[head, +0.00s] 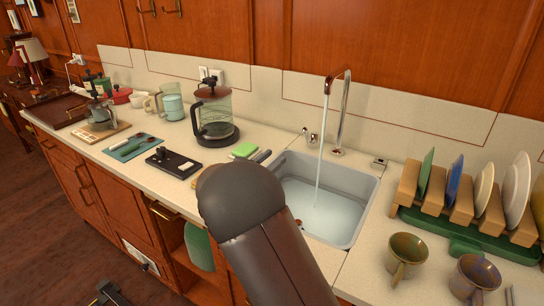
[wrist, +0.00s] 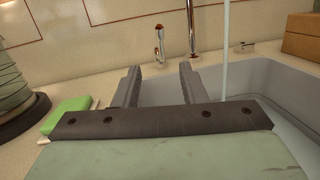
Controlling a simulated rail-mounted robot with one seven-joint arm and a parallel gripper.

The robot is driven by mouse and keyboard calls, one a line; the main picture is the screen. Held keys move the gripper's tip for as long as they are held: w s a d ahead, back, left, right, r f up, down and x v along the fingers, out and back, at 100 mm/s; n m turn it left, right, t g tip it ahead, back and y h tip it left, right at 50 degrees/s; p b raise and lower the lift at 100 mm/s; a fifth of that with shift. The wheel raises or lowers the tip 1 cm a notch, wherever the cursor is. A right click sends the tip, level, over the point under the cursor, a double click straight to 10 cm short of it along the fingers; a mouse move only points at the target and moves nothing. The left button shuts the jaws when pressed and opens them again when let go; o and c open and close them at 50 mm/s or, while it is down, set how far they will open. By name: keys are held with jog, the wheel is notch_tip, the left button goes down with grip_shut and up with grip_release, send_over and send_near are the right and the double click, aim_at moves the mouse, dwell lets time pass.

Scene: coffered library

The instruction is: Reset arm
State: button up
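My gripper (wrist: 158,74) shows in the wrist view with its two dark fingers apart. Nothing is seen between them. They point toward the back of the counter, at the near left edge of the grey sink (wrist: 262,84). In the head view my dark arm rises from the bottom middle and covers the sink's left front; the gripper's fingers are hidden behind it. The faucet (head: 343,110) pours a stream of water into the sink (head: 362,222), which holds water. In the wrist view the stream falls to the right of the fingers.
A green sponge (head: 244,149) lies left of the sink. A glass coffee pot (head: 214,112) and a black flat device (head: 174,162) stand farther left. A dish rack (head: 470,212) with several plates and two mugs (head: 407,256) (head: 476,276) is at the right.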

jog(key=s+d+r+m+g+p, duration=0.2)
jog(key=s+d+m+g, duration=0.65)
jog(key=d, duration=0.45)
jog(key=s+d+m+g+y+p, duration=0.1)
jog(key=s+m+g+y, duration=0.1)
jog(key=s, duration=0.5)
jog(key=s+d+m+g+y+p, duration=0.1)
jog(key=s+m+g+y, duration=0.1)
jog(key=s+m, duration=0.3)
jog(key=s+d+f+m+g+y+p, duration=0.1)
jog(key=s+m+y, duration=0.3)
jog(key=s, duration=0.6)
jog(key=shift+s+d+g+p, duration=0.35)
jog(key=shift+d+g+p, duration=0.05)
jog(key=shift+g+p, duration=0.15)
jog(key=s+a+m+y+p, duration=0.1)
jog(key=s+a+m+y, duration=0.4)
jog(key=s, duration=0.4)
jog(key=shift+a+r+m+t+p, duration=0.15)
jog(key=shift+a+m+t+p, duration=0.15)
jog(key=shift+m, duration=0.55)
jog(key=shift+w, duration=0.1)
dwell(2.1)
